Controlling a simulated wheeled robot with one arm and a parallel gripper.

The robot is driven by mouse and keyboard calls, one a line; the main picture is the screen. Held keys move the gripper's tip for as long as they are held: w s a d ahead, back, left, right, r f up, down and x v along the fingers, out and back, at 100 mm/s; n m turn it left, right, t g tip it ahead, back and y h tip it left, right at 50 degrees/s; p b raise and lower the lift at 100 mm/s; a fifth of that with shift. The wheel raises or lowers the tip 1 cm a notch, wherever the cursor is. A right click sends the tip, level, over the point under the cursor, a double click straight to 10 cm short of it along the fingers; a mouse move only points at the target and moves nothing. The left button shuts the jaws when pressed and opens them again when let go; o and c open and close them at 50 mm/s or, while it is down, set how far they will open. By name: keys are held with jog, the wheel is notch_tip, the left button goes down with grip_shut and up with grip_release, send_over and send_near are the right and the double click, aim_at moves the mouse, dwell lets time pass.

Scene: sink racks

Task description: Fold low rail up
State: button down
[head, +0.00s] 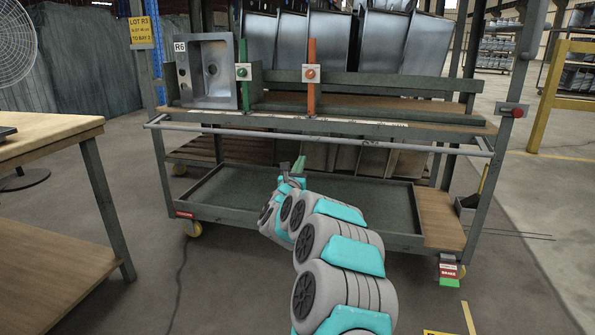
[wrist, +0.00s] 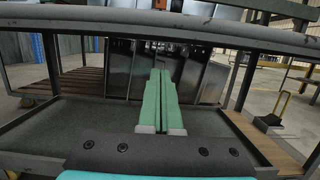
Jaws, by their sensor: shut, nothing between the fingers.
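A long grey rail (head: 325,138) runs across the front of the rack, just below the front edge of its middle shelf (head: 400,125). In the wrist view the rail (wrist: 100,18) crosses the top of the picture. My gripper (head: 300,162) is in front of the rack, below the rail and above the bottom tray. Its green fingers (wrist: 160,72) are shut together and empty, pointing in under the rail. I see a gap between the fingertips and the rail in the wrist view; contact does not show.
Metal sinks stand on the shelf, one tagged R6 (head: 207,72), beside a green post (head: 244,75) and an orange post (head: 310,78). The bottom tray (head: 215,208) is empty at front. A wooden table (head: 50,135) stands left. Floor at right is mostly clear.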

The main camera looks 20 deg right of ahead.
jog(key=r, duration=0.4)
jog(key=shift+w+d+r, duration=0.1)
jog(key=shift+w+d, duration=0.1)
jog(key=shift+w, duration=0.1)
jog(key=shift+s+a+r+g+y+p, duration=0.1)
jog(key=shift+r+g+y+p, duration=0.2)
jog(key=shift+r+p, duration=0.3)
jog(key=shift+r+p, duration=0.1)
jog(key=shift+p, duration=0.2)
